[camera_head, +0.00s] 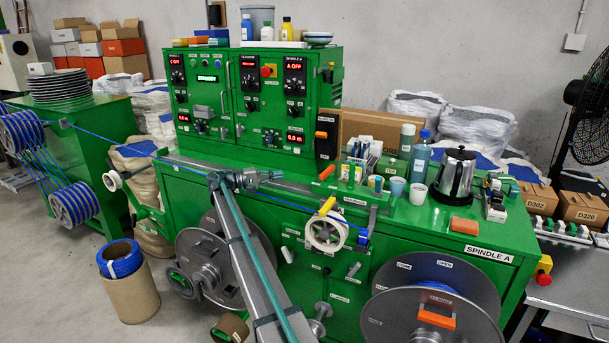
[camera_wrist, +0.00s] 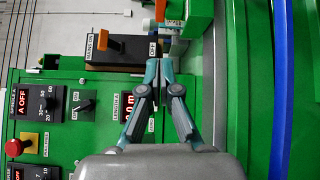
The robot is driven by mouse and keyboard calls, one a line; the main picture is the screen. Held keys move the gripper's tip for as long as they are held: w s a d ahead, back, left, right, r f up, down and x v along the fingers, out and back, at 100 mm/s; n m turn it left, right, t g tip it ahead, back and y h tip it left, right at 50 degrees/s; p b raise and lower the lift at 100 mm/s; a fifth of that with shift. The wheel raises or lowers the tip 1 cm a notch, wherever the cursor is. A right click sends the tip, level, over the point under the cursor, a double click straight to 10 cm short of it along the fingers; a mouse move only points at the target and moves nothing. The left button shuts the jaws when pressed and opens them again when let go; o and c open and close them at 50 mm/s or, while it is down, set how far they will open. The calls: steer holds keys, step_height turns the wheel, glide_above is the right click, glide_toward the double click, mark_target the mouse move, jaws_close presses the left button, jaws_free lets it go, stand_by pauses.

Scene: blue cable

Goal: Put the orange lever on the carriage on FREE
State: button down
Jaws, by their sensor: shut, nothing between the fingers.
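The carriage (camera_head: 345,228) is on the front of the green machine, with a white handwheel (camera_head: 325,232). A yellow-orange lever (camera_head: 327,206) sticks up at a tilt just above the wheel; it looks like the carriage lever. I cannot read a FREE mark there. My gripper (camera_head: 279,175) is shut and empty, above the machine's top, up and to the left of that lever and apart from it. In the wrist view, my gripper (camera_wrist: 158,65) has its fingertips together in front of a black switch box (camera_wrist: 125,52) with another orange lever (camera_wrist: 110,42). The carriage cannot be made out there.
The control cabinet (camera_head: 245,100) stands behind my gripper. Bottles, cups and a kettle (camera_head: 455,172) stand on the machine top to the right. An orange object (camera_head: 327,172) lies near the rail. A blue cable (camera_head: 100,137) runs in from the left. Large reels (camera_head: 430,310) stand in front.

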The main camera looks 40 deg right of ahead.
steer(key=s+m, duration=0.1)
steer(key=p, duration=0.3)
glide_toward(327, 175)
steer(key=w+d, duration=0.4)
steer(key=shift+s+d+p, duration=0.25)
steer(key=shift+s+d, duration=0.05)
steer(key=shift+s, duration=0.3)
steer(key=shift+s+d+p, duration=0.3)
steer(key=shift+s, duration=0.35)
steer(key=shift+s+d+p, duration=0.25)
steer(key=shift+s+d, duration=0.1)
steer(key=shift+s, duration=0.25)
steer(key=shift+f, duration=0.1)
